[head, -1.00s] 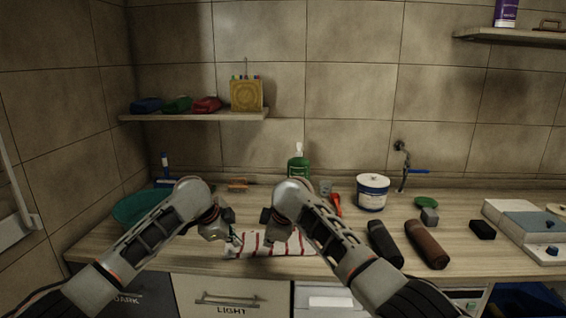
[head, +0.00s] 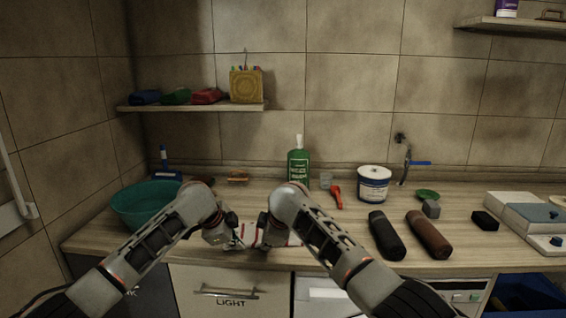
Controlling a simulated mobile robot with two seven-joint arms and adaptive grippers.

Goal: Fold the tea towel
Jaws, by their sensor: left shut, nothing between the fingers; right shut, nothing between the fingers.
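The tea towel (head: 250,236), white with red stripes, lies on the wooden counter near its front edge, partly hidden behind my forearms and grippers. What shows of it is a narrow strip; how its layers lie cannot be made out. My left gripper (head: 231,238) is at the towel's left end, shut, with nothing seen held. My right gripper (head: 262,232) is low over the towel's middle, shut and empty. The fingertips of both are small and partly hidden, so contact with the cloth is unclear.
A teal basin (head: 140,208) stands left of my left arm. Behind the towel are a green bottle (head: 298,168), an orange-red utensil (head: 337,196) and a white tub (head: 373,186). Dark (head: 385,236) and brown (head: 428,235) cylinders lie to the right.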

